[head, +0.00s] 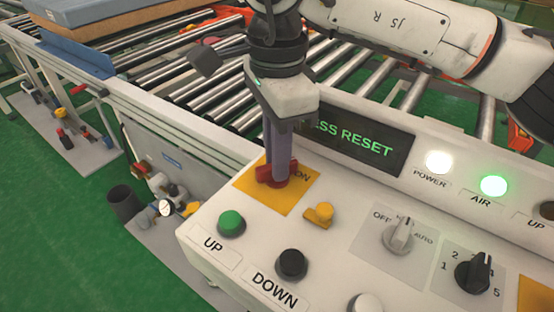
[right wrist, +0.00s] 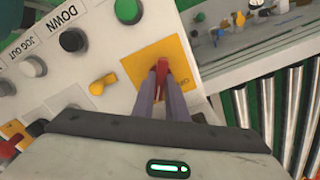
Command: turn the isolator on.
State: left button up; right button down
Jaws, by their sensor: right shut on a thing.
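The isolator is a red handle (head: 264,175) on a yellow plate (head: 288,205) at the console's far left corner. Part of an "ON" label shows at the plate's right edge. My right gripper (head: 279,178) reaches straight down and is shut on the red handle, hiding much of it. In the right wrist view the red handle (right wrist: 162,74) stands between the two grey-violet fingertips (right wrist: 162,86), over the yellow plate (right wrist: 135,68). My left gripper is in neither view.
Close by are a green UP button (head: 231,222), a black DOWN button (head: 291,263), a small yellow switch (head: 321,213) and a grey selector knob (head: 399,236). The display (head: 355,140) ends in "RESET". The POWER (head: 439,161) and AIR (head: 494,185) lamps are lit. A roller conveyor (head: 200,95) lies behind.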

jog(key=shift+m+b, duration=0.3)
jog(key=shift+m, duration=0.8)
jog(key=c, duration=1.8)
grip_release()
jog(key=shift+o, duration=0.2)
notch_tip(320, 180, up, 10)
jog(key=shift+r+p, duration=0.15)
jog(key=shift+p, duration=0.15)
